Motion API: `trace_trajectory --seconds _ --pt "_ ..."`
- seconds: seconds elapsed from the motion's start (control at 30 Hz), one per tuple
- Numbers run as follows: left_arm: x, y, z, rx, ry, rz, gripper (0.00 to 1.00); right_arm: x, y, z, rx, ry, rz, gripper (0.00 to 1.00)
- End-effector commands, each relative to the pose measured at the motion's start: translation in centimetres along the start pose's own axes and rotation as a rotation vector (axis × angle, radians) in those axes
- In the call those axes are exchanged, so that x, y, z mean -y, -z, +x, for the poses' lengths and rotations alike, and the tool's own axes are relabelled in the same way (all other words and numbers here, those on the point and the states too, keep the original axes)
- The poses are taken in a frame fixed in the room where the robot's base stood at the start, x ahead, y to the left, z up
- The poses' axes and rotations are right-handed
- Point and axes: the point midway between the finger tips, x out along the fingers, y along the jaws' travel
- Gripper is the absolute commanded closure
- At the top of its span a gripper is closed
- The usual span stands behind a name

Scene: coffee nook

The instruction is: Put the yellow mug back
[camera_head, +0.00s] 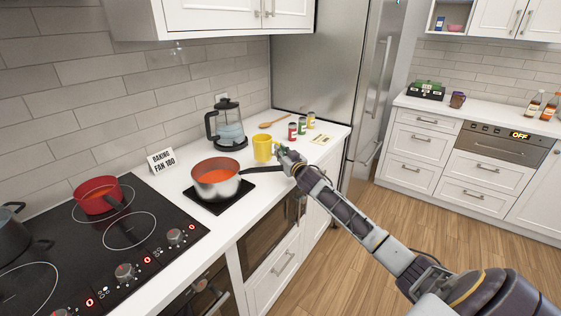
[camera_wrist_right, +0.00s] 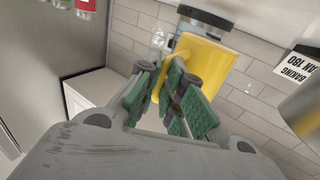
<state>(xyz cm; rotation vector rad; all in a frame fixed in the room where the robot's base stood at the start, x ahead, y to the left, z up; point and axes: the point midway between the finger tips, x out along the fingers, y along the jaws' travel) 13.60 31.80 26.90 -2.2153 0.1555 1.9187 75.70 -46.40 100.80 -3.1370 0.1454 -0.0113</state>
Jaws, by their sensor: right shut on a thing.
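My right gripper (camera_head: 281,154) is at the mug's right side. Its green-padded fingers (camera_wrist_right: 172,98) are shut on the mug, seemingly by its handle, which they partly hide. I cannot tell whether the mug's base touches the counter. My left gripper is not in view.
A copper-coloured pan (camera_head: 207,193) of red food stands on a black plate left of the mug. Small jars (camera_head: 301,126), a wooden spoon (camera_head: 276,123) and a yellow card (camera_head: 323,138) lie beyond. A sign (camera_head: 161,162) stands at left.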

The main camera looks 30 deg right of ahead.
Motion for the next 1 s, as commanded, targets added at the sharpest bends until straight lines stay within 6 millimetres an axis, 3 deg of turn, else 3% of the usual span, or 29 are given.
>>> trace_trajectory --seconds 0.27,0.4,0.57,0.9,0.93,1.0 --pt "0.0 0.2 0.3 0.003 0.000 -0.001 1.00 0.0 -2.5 0.0 0.001 0.000 0.004 1.00" --pt "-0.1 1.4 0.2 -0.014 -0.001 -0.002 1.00 0.0 -3.5 0.0 -0.001 0.000 0.002 1.00" --pt "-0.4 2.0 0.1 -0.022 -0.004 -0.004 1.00 0.0 -3.7 0.0 -0.002 0.000 0.001 1.00" --pt "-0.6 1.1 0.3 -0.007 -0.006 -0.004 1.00 0.0 -4.0 0.0 -0.001 0.000 0.002 1.00" --pt "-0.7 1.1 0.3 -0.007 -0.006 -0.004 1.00 0.0 -4.2 -0.1 0.001 0.000 0.001 0.90" --pt "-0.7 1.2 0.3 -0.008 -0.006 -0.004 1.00 0.0 -4.1 -0.1 0.001 0.000 0.001 0.81"
